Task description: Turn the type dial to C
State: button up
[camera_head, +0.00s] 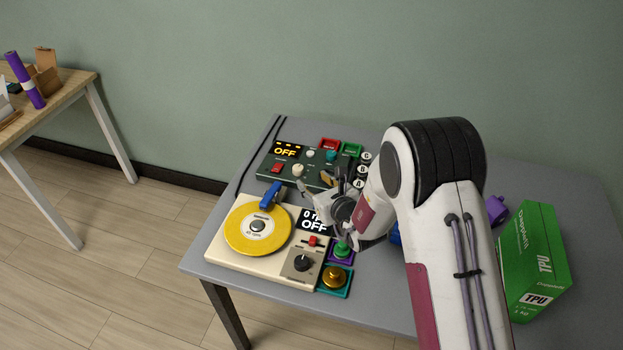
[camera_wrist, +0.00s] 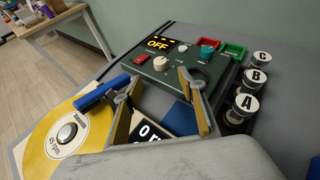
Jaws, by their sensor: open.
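A dark green control panel (camera_head: 270,165) with an amber "OFF" display lies at the back of the grey table. It carries a cream knob (camera_wrist: 160,63), a smaller pale knob (camera_wrist: 183,48), a teal knob (camera_wrist: 207,53) and a red switch (camera_wrist: 139,58). Their labels are too small to read, so I cannot tell which is the type dial. Cylinders lettered C (camera_wrist: 262,58), B (camera_wrist: 255,78) and A (camera_wrist: 246,102) stand at the panel's right. My gripper (camera_wrist: 160,76) is open and empty, at the near edge of the panel, with the cream knob beyond its fingertips.
A cream turntable unit (camera_head: 228,255) with a yellow disc (camera_head: 240,238), blue arm (camera_head: 271,195) and black knob (camera_head: 302,263) lies in front. A green TPU box (camera_head: 535,262) stands at the right.

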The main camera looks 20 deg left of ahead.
notch_tip(320, 180, up, 18)
jog(key=f, duration=0.1)
notch_tip(320, 180, down, 7)
jog(key=s+d+n+g+h, duration=0.2)
jog(key=d+n+g, duration=0.1)
jog(key=n, duration=1.1)
jog(key=w+d+f+n+t+h, duration=0.1)
jog(key=w+d+n+h, duration=0.5)
jog(key=n, duration=0.9)
jog(key=w+r+n+t+y, duration=0.55)
jog(key=w+r+n, duration=0.55)
jog(key=n, duration=1.2)
jog(key=shift+s+a+f+n+g+y, duration=1.4)
jog(key=shift+s+a+n+g+y, duration=2.25)
jog(key=shift+n, duration=8.15)
jog(key=shift+g+h, duration=0.4)
jog(key=shift+h, duration=0.2)
jog(key=f, duration=0.6)
jog(key=s+a+f, duration=0.1)
jog(key=f, duration=0.5)
jog(key=s+f, duration=0.1)
jog(key=f, duration=0.6)
jog(key=shift+a, duration=0.35)
